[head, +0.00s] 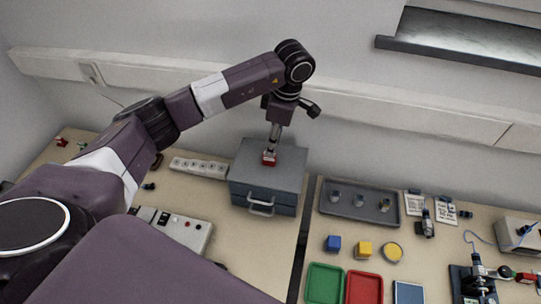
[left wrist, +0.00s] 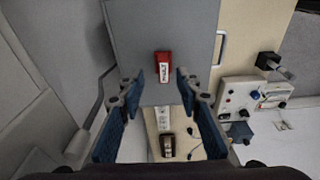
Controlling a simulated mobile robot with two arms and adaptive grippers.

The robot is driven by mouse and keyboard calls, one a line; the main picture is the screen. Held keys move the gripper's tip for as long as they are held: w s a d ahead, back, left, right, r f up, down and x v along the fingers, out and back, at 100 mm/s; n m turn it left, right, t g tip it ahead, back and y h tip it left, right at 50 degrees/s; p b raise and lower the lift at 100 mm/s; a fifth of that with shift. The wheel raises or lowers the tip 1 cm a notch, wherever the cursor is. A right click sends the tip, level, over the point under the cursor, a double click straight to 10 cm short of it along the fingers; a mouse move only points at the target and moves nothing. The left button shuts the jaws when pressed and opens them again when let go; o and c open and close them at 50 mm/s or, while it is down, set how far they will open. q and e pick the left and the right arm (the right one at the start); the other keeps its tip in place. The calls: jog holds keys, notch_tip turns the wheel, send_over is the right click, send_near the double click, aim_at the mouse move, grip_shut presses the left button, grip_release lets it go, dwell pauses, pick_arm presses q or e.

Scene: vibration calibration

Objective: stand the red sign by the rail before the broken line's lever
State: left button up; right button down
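The red sign (head: 269,159), a small red block with a white lettered label, is on top of the grey drawer cabinet (head: 250,160). It also shows in the left wrist view (left wrist: 163,66). My left gripper (head: 271,147) points down just above the sign. In the left wrist view its blue-padded fingers (left wrist: 160,88) are spread apart, with the sign ahead between their tips and nothing held. A control panel (head: 183,230) with switches and buttons stands left of the cabinet, partly hidden by my arm. I cannot make out which parts are the rail and the broken line's lever. My right gripper is not in view.
A white power strip (head: 199,168) lies left of the cabinet. A dark gap separates the tables.

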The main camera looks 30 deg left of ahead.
aim_at(269, 158)
pick_arm(q)
jog(key=shift+s+f+p, duration=0.15)
jog(key=shift+f+p, duration=0.2)
jog(key=f, duration=0.1)
jog(key=f+p, duration=0.1)
jog(key=f, duration=0.1)
jog(key=shift+s+a+f+p, duration=0.15)
jog(key=shift+s+a+p, duration=0.1)
jog(key=shift+a+p, duration=0.1)
jog(key=shift+f, duration=0.5)
grip_shut()
